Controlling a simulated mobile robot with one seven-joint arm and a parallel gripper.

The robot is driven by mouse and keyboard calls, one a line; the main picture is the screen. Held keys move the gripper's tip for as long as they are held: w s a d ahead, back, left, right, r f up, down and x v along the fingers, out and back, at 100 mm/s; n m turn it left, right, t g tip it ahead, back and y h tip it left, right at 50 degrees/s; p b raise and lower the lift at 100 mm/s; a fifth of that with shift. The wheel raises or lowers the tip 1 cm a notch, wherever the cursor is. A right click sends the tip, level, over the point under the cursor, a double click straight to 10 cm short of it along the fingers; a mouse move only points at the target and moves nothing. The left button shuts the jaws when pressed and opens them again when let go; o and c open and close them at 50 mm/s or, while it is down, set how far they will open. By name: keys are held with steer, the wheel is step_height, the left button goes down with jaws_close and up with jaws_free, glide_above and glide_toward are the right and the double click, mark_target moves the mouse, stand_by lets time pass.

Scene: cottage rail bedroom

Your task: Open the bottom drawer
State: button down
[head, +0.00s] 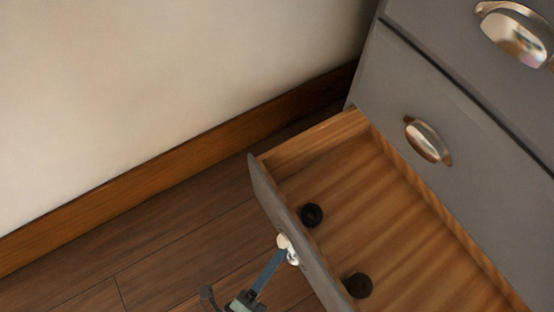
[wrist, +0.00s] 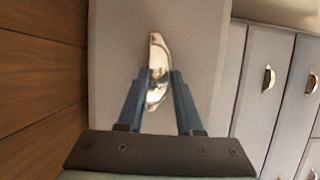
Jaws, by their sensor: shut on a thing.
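The bottom drawer (head: 430,230) stands well out from the grey dresser in the head view, its wooden inside showing. Its grey front panel (head: 268,192) faces my gripper and also fills the middle of the wrist view (wrist: 200,45). A shiny metal cup handle (head: 288,248) sits on that panel; it also shows in the wrist view (wrist: 156,70). My gripper (head: 268,272) is at the handle, with its blue fingers (wrist: 156,82) on either side of it, shut on it. Part of the handle is hidden by the fingers.
Two dark round objects, one (head: 312,215) farther back and one (head: 358,285) nearer, lie in the drawer. The drawer above (head: 400,95) is shut. A pale wall (head: 150,100) with a wooden baseboard is at the left. Wooden floor (head: 150,265) is clear there.

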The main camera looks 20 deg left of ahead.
steer(key=shift+s+a+f, duration=0.1)
steer(key=shift+s+f, duration=0.15)
steer(key=shift+f, duration=0.15)
steer(key=c, duration=0.8)
jaws_free()
steer(key=shift+o, duration=0.6)
steer(key=shift+w+r, duration=0.1)
steer(key=shift+r, duration=0.05)
steer(key=shift+r, duration=0.1)
steer(key=p+v, duration=0.2)
steer(key=v, duration=1.1)
steer(key=shift+p, duration=0.4)
